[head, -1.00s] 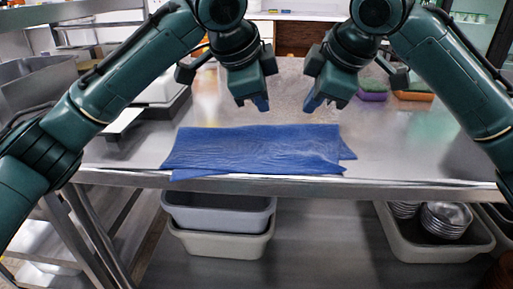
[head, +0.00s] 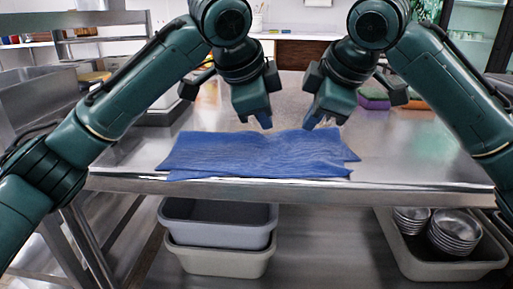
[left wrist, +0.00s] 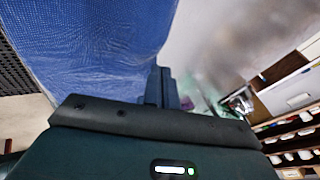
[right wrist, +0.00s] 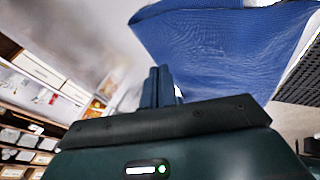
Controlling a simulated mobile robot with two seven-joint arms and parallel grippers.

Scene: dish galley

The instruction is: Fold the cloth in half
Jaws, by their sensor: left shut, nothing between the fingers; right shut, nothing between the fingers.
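The blue cloth (head: 255,156) lies on the steel table near its front edge. It is a wide, folded-over strip with layers slightly out of line at the right end and along the front. My left gripper (head: 266,124) is shut and empty, just above the cloth's far edge. My right gripper (head: 311,125) is shut and empty, above the far edge further right. The cloth also fills much of the left wrist view (left wrist: 90,45) and the right wrist view (right wrist: 220,50), beside the shut fingers. I cannot tell whether the fingertips touch it.
The steel table (head: 400,150) is bare to the right of the cloth. A purple sponge (head: 374,101) lies at the back right. Below are stacked grey bins (head: 218,240) and a tub (head: 440,262) with metal bowls.

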